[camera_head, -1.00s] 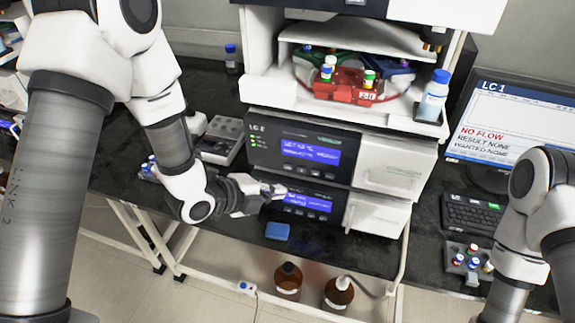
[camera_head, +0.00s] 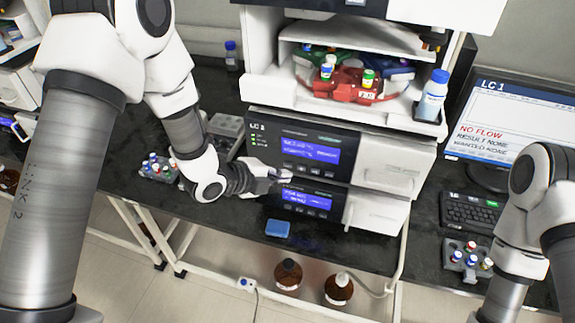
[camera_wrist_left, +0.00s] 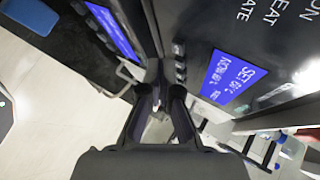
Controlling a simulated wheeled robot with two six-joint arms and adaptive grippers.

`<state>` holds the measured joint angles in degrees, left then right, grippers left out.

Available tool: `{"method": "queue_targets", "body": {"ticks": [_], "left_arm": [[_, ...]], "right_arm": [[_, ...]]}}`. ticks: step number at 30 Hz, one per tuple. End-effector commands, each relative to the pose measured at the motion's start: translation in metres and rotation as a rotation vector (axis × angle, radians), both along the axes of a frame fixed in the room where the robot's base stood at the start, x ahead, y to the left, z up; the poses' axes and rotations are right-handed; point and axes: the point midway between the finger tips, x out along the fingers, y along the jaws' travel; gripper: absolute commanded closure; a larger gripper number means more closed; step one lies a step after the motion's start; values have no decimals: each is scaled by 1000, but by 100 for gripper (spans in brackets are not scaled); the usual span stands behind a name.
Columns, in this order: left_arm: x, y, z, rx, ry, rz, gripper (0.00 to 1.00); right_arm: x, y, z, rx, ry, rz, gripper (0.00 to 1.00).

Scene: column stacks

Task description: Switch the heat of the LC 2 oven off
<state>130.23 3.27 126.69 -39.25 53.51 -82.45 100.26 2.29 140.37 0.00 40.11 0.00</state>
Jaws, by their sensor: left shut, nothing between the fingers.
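My left gripper (camera_head: 288,176) is shut and empty at the oven's lower edge, close to the leftmost buttons. In the wrist view its fingertips (camera_wrist_left: 158,88) are by the button row; I cannot tell whether they touch.
A second unit with a blue display (camera_head: 307,199) sits directly below. A blue block (camera_head: 278,228) lies on the dark bench in front. A red vial rack (camera_head: 350,88) and a blue-capped bottle (camera_head: 432,95) are above. A monitor (camera_head: 515,120) stands at right. My right arm shows at far right.

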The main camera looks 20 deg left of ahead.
Motion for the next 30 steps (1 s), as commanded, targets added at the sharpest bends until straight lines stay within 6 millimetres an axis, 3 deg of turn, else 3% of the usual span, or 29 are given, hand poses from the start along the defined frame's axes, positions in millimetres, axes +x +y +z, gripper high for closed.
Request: {"method": "queue_targets", "body": {"ticks": [30], "left_arm": [[8,0,0,1,0,-1,100]], "right_arm": [[0,0,-2,0,0,0,100]]}}
